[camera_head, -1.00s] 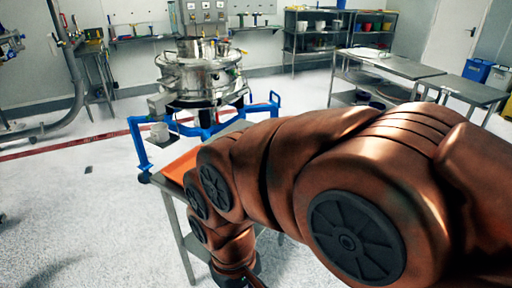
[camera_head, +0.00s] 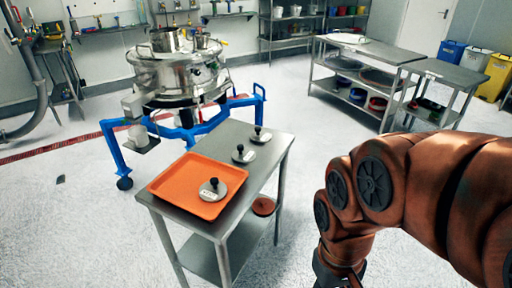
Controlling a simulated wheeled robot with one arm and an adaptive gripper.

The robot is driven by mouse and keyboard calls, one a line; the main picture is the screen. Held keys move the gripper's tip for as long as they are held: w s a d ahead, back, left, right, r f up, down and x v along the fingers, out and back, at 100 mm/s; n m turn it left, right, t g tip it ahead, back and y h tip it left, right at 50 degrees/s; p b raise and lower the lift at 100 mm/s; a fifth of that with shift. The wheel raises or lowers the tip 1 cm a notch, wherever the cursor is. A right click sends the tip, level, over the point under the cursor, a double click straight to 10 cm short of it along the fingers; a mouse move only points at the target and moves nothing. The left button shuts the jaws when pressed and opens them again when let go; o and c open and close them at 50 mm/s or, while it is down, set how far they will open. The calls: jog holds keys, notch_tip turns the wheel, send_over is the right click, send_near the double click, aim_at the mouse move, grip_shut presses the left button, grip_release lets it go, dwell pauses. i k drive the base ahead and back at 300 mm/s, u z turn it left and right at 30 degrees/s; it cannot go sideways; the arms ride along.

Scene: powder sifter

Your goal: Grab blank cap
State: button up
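Three round metal caps with black knobs are on a small steel table (camera_head: 224,140). One cap (camera_head: 222,191) sits in the orange tray (camera_head: 170,183) and seems to carry a pale label. A second cap (camera_head: 244,157) and a third cap (camera_head: 261,138) stand on bare steel behind the tray. Labels are too small to read, so I cannot tell which is the blank cap. My gripper (camera_head: 338,280) is at the bottom edge, right of the table and apart from the caps. Its fingers are mostly cut off, so its opening cannot be judged.
A steel sifter (camera_head: 178,72) on a blue wheeled frame (camera_head: 112,150) stands behind the table. A brown round item (camera_head: 263,206) is on the table's lower shelf. Steel benches (camera_head: 360,48) stand at the back right. The floor right of the table is clear.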

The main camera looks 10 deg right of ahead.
aim_at(242, 155)
jog(key=z, duration=1.2)
jog(key=i, duration=2.15)
jog(key=u, duration=3.05)
